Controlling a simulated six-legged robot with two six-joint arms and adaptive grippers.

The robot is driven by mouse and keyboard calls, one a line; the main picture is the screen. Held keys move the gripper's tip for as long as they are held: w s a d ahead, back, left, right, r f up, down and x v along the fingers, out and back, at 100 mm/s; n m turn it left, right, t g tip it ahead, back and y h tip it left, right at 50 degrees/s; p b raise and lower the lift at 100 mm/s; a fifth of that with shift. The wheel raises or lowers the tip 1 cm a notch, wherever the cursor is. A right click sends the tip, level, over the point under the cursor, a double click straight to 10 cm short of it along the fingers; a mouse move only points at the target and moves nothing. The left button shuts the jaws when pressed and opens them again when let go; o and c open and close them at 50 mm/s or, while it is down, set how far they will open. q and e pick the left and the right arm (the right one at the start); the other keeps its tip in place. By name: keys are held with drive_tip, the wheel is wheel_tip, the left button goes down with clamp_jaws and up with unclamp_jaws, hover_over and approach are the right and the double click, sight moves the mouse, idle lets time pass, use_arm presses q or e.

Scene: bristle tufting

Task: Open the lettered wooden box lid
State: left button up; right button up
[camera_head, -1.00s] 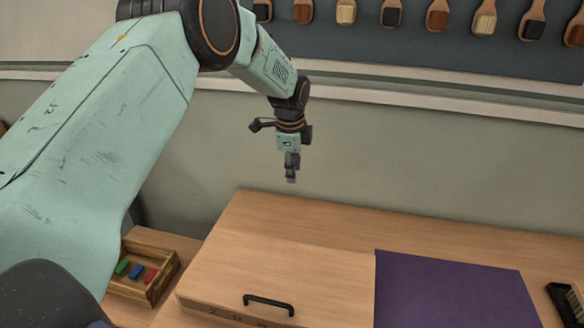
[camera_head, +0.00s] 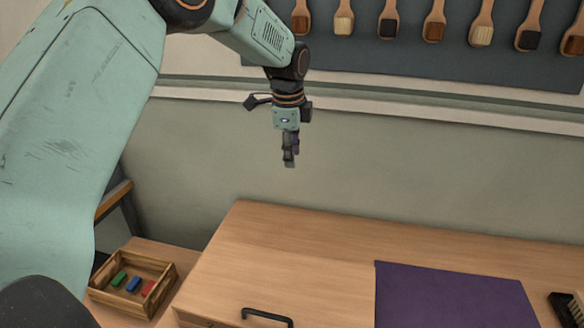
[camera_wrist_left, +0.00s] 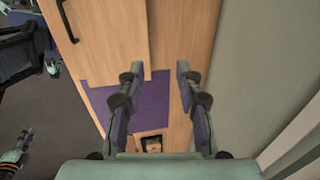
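The wooden box has a light wooden lid (camera_head: 290,262) with a black bar handle (camera_head: 267,316) near its front edge, at the bottom of the head view. The lid lies flat and looks shut; the front face is mostly cut off. The handle also shows at the top left of the left wrist view (camera_wrist_left: 68,22). My left gripper (camera_head: 289,164) hangs fingers down, above and behind the lid, well clear of the handle. The left wrist view shows its two fingers apart and nothing between them (camera_wrist_left: 159,72).
A purple mat (camera_head: 450,297) lies right of the lid. A small wooden tray (camera_head: 132,284) with green, blue and red pieces stands at the left. A dark brush (camera_head: 566,308) is at the far right. Several brushes hang on the back wall panel (camera_head: 410,45).

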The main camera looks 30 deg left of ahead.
use_arm(q)
drive_tip(key=r, duration=0.3)
drive_tip(key=shift+s+r, duration=0.15)
drive_tip(key=shift+s, duration=0.15)
drive_tip(key=shift+d, duration=0.1)
